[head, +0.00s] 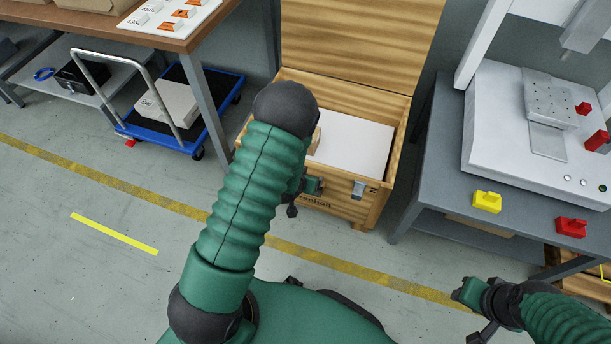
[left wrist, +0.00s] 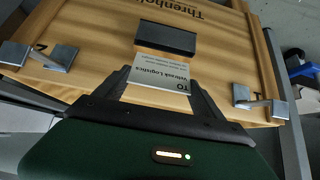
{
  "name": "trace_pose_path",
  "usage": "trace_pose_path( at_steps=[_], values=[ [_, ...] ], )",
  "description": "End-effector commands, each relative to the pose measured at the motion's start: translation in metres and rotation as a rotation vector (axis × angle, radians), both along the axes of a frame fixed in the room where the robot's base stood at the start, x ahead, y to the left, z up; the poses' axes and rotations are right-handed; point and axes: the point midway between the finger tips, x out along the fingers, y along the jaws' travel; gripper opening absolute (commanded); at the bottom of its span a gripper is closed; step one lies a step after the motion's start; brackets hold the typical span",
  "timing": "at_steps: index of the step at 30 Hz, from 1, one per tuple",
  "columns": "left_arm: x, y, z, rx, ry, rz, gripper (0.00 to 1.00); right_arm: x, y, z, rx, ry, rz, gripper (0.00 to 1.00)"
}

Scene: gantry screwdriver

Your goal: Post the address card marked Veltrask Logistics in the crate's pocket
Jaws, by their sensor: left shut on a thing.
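The wooden crate (head: 372,205) stands against the wall with its lid raised. Its front shows upside down in the left wrist view, with a dark pocket (left wrist: 165,38) below the lettering there. My left gripper (left wrist: 160,95) is shut on the white address card (left wrist: 158,76), which reads "TO Veltrask Logistics". The card's far edge is at the pocket's mouth; I cannot tell how far it is inside. In the head view my left gripper (head: 313,186) is at the crate front, and my arm hides the card and pocket. My right gripper (head: 466,293) is over the floor at lower right, its jaws unclear.
Metal latches (left wrist: 55,57) (left wrist: 260,103) flank the pocket on the crate front. A grey table (head: 437,190) with a white machine stands right of the crate. Floor is open at front left.

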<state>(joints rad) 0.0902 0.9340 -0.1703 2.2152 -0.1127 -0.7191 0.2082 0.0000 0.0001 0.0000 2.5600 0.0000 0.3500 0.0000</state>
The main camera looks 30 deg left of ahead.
Motion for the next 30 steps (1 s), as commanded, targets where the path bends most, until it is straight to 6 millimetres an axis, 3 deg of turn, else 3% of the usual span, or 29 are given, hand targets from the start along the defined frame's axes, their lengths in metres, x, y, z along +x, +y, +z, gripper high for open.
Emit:
trace_pose_path(
  at_steps=[30],
  values=[
    [-0.001,0.000,-0.028,0.000,0.000,0.000,0.27,0.000,0.000,-0.019,0.000,0.000,0.000,0.36]
  ],
)
